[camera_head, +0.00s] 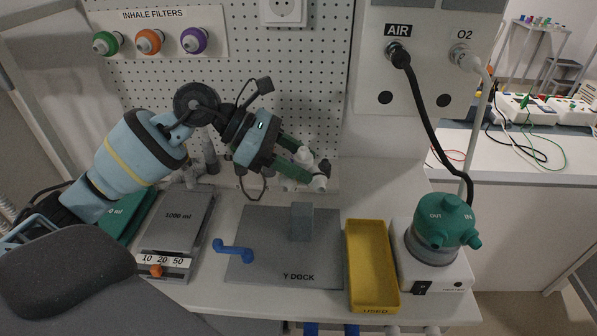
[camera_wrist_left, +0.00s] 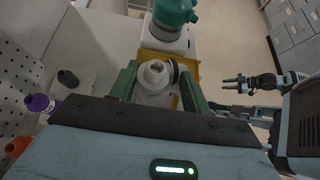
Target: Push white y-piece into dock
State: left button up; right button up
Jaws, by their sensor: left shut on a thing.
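My left gripper (camera_head: 298,160) is shut on the white y-piece (camera_head: 318,183) and holds it above the bench, in front of the pegboard. In the left wrist view the y-piece (camera_wrist_left: 154,76) sits between the two green fingers, its round opening facing the camera. A dark ring or part shows just beside it. The grey Y dock plate (camera_head: 265,260) lies on the bench below, with an upright grey block (camera_head: 301,221) near its back. The y-piece is apart from the dock. My right gripper (camera_wrist_left: 236,81) shows in the left wrist view, open and empty, away from the bench.
A blue crank-shaped part (camera_head: 234,250) lies on the plate's left. A yellow tray (camera_head: 372,275) marked USED and a humidifier with a teal top (camera_head: 445,222) stand right of the dock. A grey 1000 ml test lung (camera_head: 179,222) is left. Coloured filters (camera_head: 150,41) hang behind.

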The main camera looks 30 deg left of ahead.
aim_at(298, 183)
pick_arm(q)
jog(key=shift+w+r, duration=0.1)
grip_shut()
jog(key=shift+a, duration=0.1)
pick_arm(e)
jog(key=shift+s, duration=0.1)
jog(key=shift+s+a+f, duration=0.1)
jog(key=shift+s, duration=0.05)
